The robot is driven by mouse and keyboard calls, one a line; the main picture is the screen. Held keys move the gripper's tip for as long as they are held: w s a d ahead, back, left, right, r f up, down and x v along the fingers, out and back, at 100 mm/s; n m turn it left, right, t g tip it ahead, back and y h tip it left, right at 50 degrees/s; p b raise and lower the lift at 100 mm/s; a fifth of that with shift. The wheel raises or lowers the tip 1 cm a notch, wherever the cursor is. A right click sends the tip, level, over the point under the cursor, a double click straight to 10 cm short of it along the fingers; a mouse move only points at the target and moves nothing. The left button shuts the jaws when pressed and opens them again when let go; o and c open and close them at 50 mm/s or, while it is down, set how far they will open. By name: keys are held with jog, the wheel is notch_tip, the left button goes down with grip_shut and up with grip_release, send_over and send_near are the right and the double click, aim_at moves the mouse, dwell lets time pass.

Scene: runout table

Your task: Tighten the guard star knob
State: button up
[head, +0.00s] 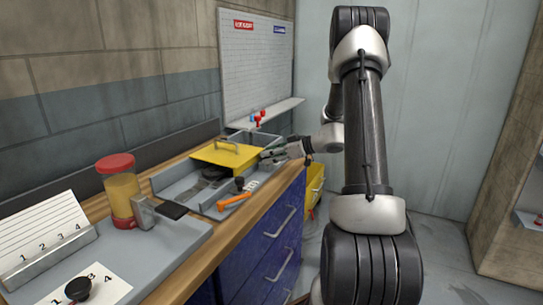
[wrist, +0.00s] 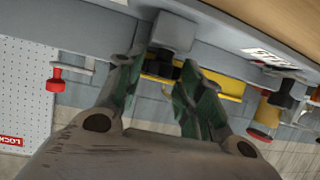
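The yellow guard (head: 228,155), with a handle on top, sits over the grey machine tray on the bench. My gripper (head: 268,155) is at the guard's right end. In the wrist view, my gripper (wrist: 162,88) is open, its green-padded fingers apart on either side of a small dark knob-like part (wrist: 163,68). That part is beside a grey block (wrist: 175,32) and the guard's yellow edge (wrist: 222,86). It may be the star knob; its shape is partly hidden and I cannot tell if a finger touches it. In the head view my fingers hide that spot.
A black knob (head: 239,184) and an orange-handled tool (head: 235,199) are at the tray's front. A red-lidded yellow jar (head: 122,190) stands to the left. A numbered card holder (head: 45,245) and another black knob (head: 78,289) are nearer. A whiteboard (head: 255,62) is behind.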

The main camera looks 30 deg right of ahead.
jog(key=shift+h, duration=0.3)
jog(key=m+h, duration=0.1)
jog(key=m+t+h, duration=0.1)
jog(key=m+h, duration=0.1)
jog(key=shift+s+a+m+t, duration=0.25)
jog(key=shift+a+m+t, duration=0.05)
jog(key=shift+a+t, duration=0.1)
jog(key=shift+a+m+t+h, duration=0.2)
jog(key=shift+m+t+h, duration=0.1)
jog(key=shift+m+h, duration=1)
jog(key=shift+h, duration=0.3)
jog(key=o, duration=1)
